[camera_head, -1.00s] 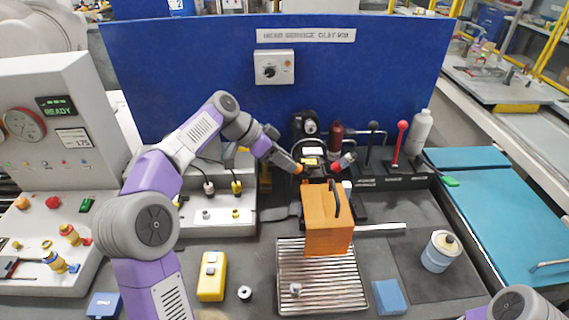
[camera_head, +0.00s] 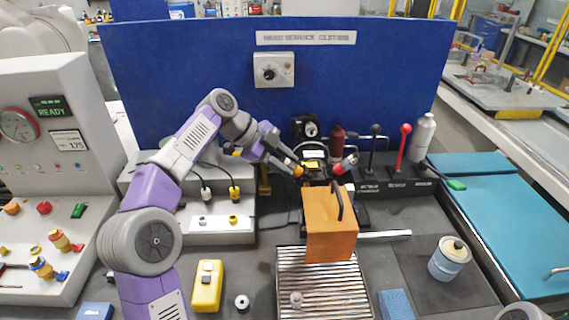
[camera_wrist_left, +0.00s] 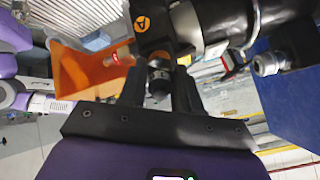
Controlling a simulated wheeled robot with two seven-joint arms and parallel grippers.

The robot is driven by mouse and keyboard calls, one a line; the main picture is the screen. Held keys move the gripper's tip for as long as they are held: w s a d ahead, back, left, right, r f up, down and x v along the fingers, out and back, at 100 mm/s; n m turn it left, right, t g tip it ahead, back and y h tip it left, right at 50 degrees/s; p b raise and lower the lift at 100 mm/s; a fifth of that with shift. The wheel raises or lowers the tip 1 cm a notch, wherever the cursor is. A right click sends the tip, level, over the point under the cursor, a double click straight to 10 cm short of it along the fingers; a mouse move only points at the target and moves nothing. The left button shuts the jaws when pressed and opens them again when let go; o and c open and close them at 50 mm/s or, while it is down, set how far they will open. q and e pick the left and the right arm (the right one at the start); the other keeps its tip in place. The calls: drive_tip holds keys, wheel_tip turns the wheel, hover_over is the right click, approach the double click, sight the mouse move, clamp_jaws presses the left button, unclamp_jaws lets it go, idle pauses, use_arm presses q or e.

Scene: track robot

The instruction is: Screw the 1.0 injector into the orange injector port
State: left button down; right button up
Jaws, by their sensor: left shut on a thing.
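My left gripper (camera_head: 292,165) is at the black machine (camera_head: 310,130) in front of the blue panel. It is shut on a small dark cylindrical piece with an orange-brown band, seemingly the injector (camera_wrist_left: 158,80), which sits between the fingers in the left wrist view. The piece's upper end meets the underside of the black machine body (camera_wrist_left: 215,25); I cannot tell how far it is in. A round orange mark (camera_wrist_left: 142,24) is on that body beside it. The orange port itself is hidden or not distinct. My right gripper is out of view.
A red-capped part (camera_head: 345,163) sticks out at the machine's right. Levers (camera_head: 400,150) stand farther right.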

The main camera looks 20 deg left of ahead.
use_arm(q)
drive_tip(key=shift+d+f+m+b, duration=0.1)
drive_tip(key=shift+m+b, duration=0.25)
drive_tip(key=shift+m, duration=0.25)
drive_tip(key=c, duration=0.7)
unclamp_jaws()
drive_tip(key=p+v, duration=0.3)
drive_tip(key=v, duration=0.4)
drive_tip(key=shift+a+r, duration=0.25)
